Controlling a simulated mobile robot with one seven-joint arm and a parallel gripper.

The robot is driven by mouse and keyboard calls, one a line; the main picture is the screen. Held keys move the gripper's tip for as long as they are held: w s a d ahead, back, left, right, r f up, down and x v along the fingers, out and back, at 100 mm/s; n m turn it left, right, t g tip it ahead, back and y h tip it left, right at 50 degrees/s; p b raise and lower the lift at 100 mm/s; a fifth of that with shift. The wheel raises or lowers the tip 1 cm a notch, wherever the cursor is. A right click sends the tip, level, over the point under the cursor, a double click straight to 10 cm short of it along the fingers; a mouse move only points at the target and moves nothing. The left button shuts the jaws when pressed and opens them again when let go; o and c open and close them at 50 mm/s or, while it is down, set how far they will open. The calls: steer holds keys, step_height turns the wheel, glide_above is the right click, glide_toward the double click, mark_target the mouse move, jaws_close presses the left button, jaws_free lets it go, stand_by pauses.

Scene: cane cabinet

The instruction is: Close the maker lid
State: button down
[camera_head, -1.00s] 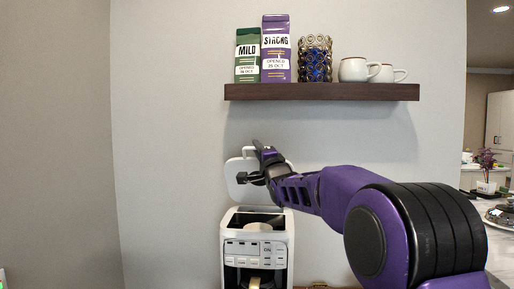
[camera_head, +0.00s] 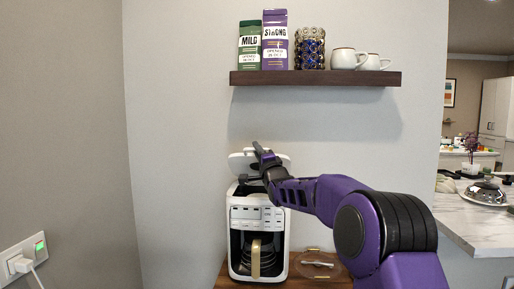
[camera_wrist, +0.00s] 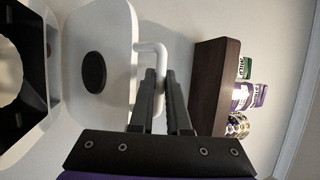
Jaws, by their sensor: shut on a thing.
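The white coffee maker (camera_head: 280,238) stands on a wooden surface in the head view, with a glass carafe (camera_head: 256,258) inside. Its white lid (camera_head: 240,160) is raised and tilted above the open top. In the wrist view the lid (camera_wrist: 116,40) shows its underside with a dark round disc, beside the open dark top of the maker (camera_wrist: 22,70). My gripper (camera_wrist: 160,76) is shut on the white lid handle (camera_wrist: 155,50) at the lid's edge. In the head view my gripper (camera_head: 262,160) is at the lid, and my arm hides part of it.
A dark shelf (camera_head: 310,78) above holds two coffee bags (camera_head: 262,45), a blue patterned jar (camera_head: 310,50) and two white cups (camera_head: 345,58). A clear round dish (camera_head: 318,264) lies right of the maker. A marble counter (camera_head: 465,215) is at the right.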

steer(key=shift+s+f, duration=0.2)
steer(key=shift+f, duration=0.4)
steer(key=c, duration=0.9)
jaws_free()
steer(key=b+v, duration=0.1)
steer(key=v, duration=1.6)
steer(key=shift+s, duration=0.25)
